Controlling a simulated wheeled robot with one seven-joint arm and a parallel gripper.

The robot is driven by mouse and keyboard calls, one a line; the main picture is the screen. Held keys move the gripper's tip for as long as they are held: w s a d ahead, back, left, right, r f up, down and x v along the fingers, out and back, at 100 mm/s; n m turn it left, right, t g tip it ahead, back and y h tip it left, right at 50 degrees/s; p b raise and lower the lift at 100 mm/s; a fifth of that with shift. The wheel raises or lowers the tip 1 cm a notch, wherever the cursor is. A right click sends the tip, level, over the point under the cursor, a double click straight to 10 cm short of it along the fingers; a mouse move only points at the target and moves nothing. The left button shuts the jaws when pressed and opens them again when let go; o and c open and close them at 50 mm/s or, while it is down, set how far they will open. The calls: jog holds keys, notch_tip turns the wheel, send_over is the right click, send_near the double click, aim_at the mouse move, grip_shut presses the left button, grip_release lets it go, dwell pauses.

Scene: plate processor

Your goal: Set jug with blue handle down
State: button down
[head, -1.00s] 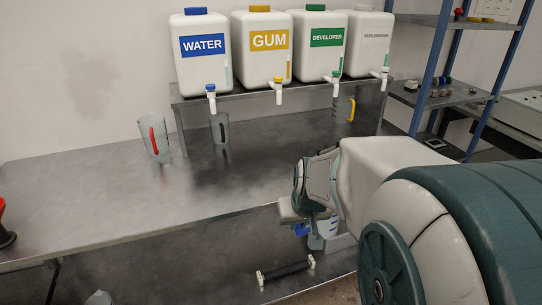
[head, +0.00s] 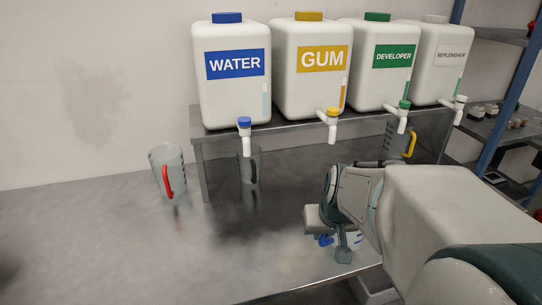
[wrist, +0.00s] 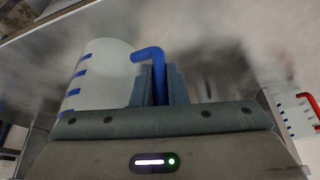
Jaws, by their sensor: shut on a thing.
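The jug with the blue handle (wrist: 100,75) is at the left in the wrist view, a pale, translucent jug with blue marks on its side. My gripper (wrist: 160,85) is shut on its blue handle, with one finger on each side. In the head view my gripper (head: 338,250) is over the front part of the steel table (head: 130,250). Only bits of the blue handle (head: 325,240) and of the jug's side show there, behind my gripper. I cannot tell whether the jug's base touches the table.
A jug with a red handle (head: 165,172) stands left of the raised shelf. A jug with a dark handle (head: 249,166) and one with a yellow handle (head: 400,140) are by the shelf. Several labelled canisters with taps stand on it. The table's left and middle are clear.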

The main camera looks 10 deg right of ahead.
jog(key=shift+w+d+f+p, duration=0.35)
jog(key=shift+w+f+p, duration=0.25)
jog(key=shift+w, duration=2.45)
jog(key=shift+w+d+f+p, duration=0.3)
jog(key=shift+w+f+p, duration=0.3)
jog(key=shift+w, duration=2.45)
jog(key=shift+w+d+f+p, duration=0.35)
jog(key=shift+w+f+p, duration=0.25)
jog(key=shift+w, duration=2.45)
jog(key=shift+r, duration=0.1)
jog(key=shift+f, duration=0.2)
jog(key=c, duration=1.4)
grip_release()
jog(key=shift+c, duration=0.2)
jog(key=shift+r, duration=0.1)
